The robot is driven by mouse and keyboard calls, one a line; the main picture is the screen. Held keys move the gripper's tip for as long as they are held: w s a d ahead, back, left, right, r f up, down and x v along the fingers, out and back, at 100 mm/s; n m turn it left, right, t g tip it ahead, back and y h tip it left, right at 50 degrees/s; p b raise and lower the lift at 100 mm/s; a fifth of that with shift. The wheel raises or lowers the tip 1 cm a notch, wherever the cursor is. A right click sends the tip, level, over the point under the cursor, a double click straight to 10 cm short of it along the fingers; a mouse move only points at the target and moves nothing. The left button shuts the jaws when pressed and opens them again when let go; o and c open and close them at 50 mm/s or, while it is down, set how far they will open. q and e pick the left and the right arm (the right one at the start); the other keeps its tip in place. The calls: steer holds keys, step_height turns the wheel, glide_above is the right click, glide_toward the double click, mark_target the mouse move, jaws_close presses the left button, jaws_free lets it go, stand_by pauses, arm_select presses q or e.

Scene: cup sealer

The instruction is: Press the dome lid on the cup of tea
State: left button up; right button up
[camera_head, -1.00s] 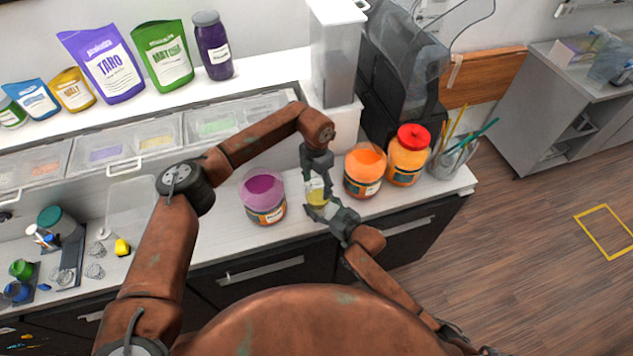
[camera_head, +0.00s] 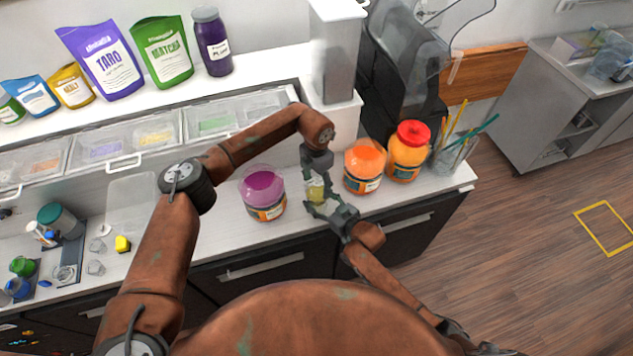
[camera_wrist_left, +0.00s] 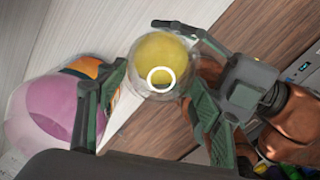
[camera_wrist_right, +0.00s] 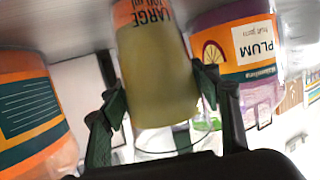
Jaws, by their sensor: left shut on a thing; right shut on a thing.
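The cup of tea (camera_head: 315,188), a clear cup of yellow-green tea, is upright above the counter's front part in the head view. My right gripper (camera_head: 328,207) is shut around its side; the right wrist view shows the cup (camera_wrist_right: 158,75) upside down between the fingers (camera_wrist_right: 160,98). The clear dome lid (camera_wrist_right: 180,142) is at the cup's mouth. My left gripper (camera_head: 317,170) comes from above and is shut on the lid. In the left wrist view the lid's round hole (camera_wrist_left: 160,79) shows over the tea, between the fingers (camera_wrist_left: 150,105). I cannot tell whether the lid is fully seated.
A purple-filled jar (camera_head: 263,192) stands left of the cup. An orange jar (camera_head: 364,167) and a red-lidded jar (camera_head: 408,152) stand close on the right. A straw holder (camera_head: 453,155) is at the counter's right end. The sealing machine (camera_head: 335,60) stands behind.

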arm_select(q)
steer(key=shift+f, duration=0.5)
stand_by(0.4)
steer(key=o, duration=0.7)
steer(key=shift+f, duration=0.1)
step_height(320, 180, up, 12)
steer(key=shift+r, duration=0.1)
stand_by(0.3)
arm_select(e)
steer(key=o, duration=1.8)
steer(key=shift+c, duration=0.2)
